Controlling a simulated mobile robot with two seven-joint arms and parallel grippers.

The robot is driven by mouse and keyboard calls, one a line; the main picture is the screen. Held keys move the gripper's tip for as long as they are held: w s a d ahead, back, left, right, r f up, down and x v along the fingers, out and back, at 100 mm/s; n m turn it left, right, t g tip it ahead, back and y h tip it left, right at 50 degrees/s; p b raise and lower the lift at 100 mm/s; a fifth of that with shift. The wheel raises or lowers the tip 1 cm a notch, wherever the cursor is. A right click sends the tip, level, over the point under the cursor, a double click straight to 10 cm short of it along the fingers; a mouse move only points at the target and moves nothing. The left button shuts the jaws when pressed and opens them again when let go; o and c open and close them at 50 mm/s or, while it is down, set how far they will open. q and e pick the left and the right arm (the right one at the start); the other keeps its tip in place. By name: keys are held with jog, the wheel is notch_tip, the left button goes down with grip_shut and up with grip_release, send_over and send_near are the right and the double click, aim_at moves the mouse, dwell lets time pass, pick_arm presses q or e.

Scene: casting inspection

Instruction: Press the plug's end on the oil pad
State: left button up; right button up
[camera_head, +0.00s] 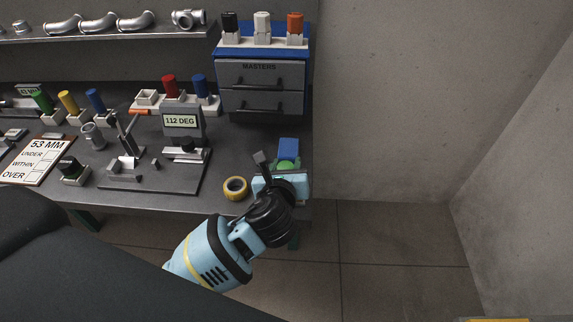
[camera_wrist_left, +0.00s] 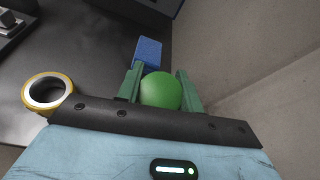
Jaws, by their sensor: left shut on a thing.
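The green plug (camera_head: 287,167) is between the fingers of my left gripper (camera_head: 284,171), near the right end of the workbench. In the left wrist view its rounded green end (camera_wrist_left: 160,91) shows between the two green fingers of the gripper (camera_wrist_left: 159,76). The plug's other end is hidden. The blue oil pad (camera_head: 289,147) lies just beyond the plug, and it also shows in the left wrist view (camera_wrist_left: 148,51). I cannot tell whether the plug touches the pad. My right gripper is not in view.
A yellow tape roll (camera_head: 235,197) lies left of my gripper. A grey fixture plate (camera_head: 178,184) with a 112 DEG display stands further left. A drawer unit (camera_head: 260,76) marked MASTERS stands behind. Bare benchtop (camera_head: 245,145) lies between them; the bench ends at the right.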

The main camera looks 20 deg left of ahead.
pick_arm(q)
jog(key=shift+f, duration=0.2)
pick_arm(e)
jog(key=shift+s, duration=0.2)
pick_arm(q)
jog(key=shift+f, duration=0.35)
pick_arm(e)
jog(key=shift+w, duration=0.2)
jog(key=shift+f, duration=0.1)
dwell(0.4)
